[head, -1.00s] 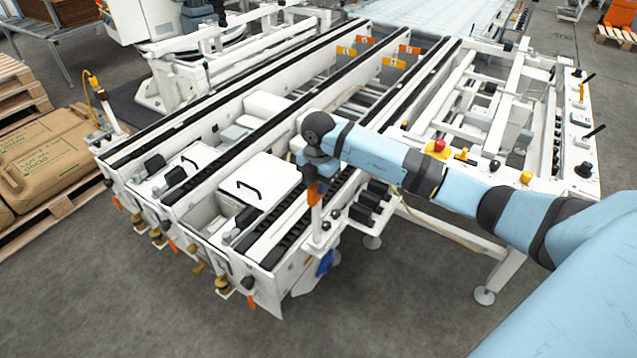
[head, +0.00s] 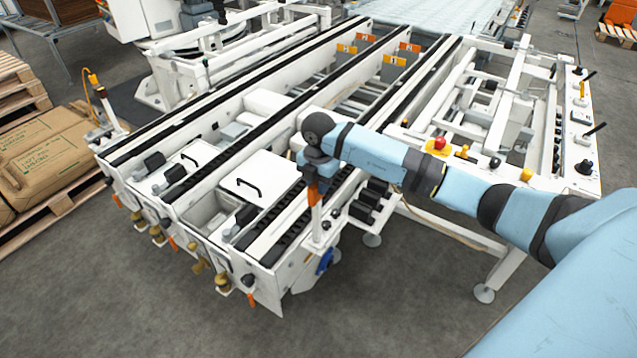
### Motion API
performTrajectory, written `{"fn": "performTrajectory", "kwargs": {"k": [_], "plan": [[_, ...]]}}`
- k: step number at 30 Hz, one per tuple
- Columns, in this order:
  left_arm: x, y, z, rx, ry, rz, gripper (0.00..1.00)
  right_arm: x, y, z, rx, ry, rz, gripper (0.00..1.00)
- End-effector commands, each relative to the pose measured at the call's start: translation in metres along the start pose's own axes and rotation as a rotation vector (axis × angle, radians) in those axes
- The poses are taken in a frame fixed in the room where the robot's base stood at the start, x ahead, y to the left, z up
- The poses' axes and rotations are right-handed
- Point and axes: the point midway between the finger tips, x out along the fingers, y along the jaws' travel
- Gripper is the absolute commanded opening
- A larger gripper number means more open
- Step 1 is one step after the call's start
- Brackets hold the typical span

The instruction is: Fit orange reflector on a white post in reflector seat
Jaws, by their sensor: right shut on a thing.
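My right gripper (head: 313,176) points down at the near right corner of the white conveyor frame (head: 285,258), its fingers small in the head view. It is shut on the orange reflector (head: 314,194), which sits at the top of a short white post (head: 317,222). The reflector is upright and lines up with the post. I cannot tell whether it is fully in its seat, as the seat is too small to make out and the gripper covers the reflector's top. My left gripper is not in view.
A white lidded box with a black handle (head: 260,180) lies between the rails left of the gripper. A control panel with a red button (head: 440,143) is behind my right arm. The grey floor in front is clear.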

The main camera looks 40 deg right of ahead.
Motion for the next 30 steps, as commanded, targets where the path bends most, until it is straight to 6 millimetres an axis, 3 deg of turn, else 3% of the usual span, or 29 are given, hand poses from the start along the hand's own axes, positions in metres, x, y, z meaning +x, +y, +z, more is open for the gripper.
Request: {"fn": "performTrajectory", "kwargs": {"k": [30], "plan": [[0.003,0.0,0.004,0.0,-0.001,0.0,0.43,0.011,0.0,0.0,0.0,0.0,0.001,0.0]]}}
